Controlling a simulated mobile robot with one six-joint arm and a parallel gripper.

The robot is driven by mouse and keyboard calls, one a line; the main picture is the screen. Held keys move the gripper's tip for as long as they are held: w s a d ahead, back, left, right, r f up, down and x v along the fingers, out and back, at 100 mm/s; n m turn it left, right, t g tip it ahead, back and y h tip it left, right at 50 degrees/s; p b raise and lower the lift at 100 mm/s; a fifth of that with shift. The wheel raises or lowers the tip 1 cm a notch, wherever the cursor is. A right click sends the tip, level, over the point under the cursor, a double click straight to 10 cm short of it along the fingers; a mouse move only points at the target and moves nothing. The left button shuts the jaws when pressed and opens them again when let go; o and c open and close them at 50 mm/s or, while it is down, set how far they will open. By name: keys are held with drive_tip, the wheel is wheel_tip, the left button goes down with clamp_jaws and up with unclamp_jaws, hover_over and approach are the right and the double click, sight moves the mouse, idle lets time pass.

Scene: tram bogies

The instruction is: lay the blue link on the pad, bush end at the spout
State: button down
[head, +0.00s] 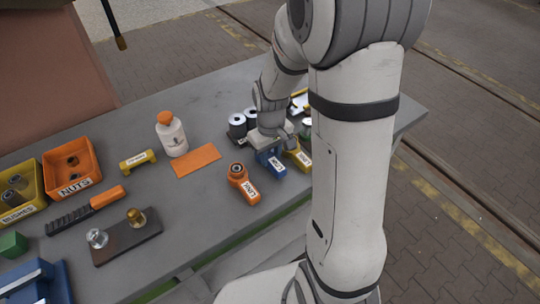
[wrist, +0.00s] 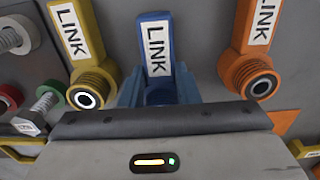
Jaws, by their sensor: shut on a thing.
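My gripper (wrist: 160,96) is shut on the blue link (wrist: 156,45), near the link's end closest to the gripper; that end is mostly hidden. The blue link also shows in the head view (head: 270,162), below my gripper (head: 266,143), between the orange and yellow links. I cannot tell whether it still touches the bench. The flat orange pad (head: 196,160) lies left of it, bare. The white bottle (head: 172,138) with an orange cap stands upright just behind the pad's left part. An orange corner shows at the right of the wrist view.
The orange link (head: 243,184) and yellow link (head: 299,156) lie close on either side.

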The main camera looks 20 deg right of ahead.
drive_tip(key=shift+f, duration=0.4)
drive_tip(key=shift+f, duration=0.15)
drive_tip(key=c, duration=1.1)
unclamp_jaws()
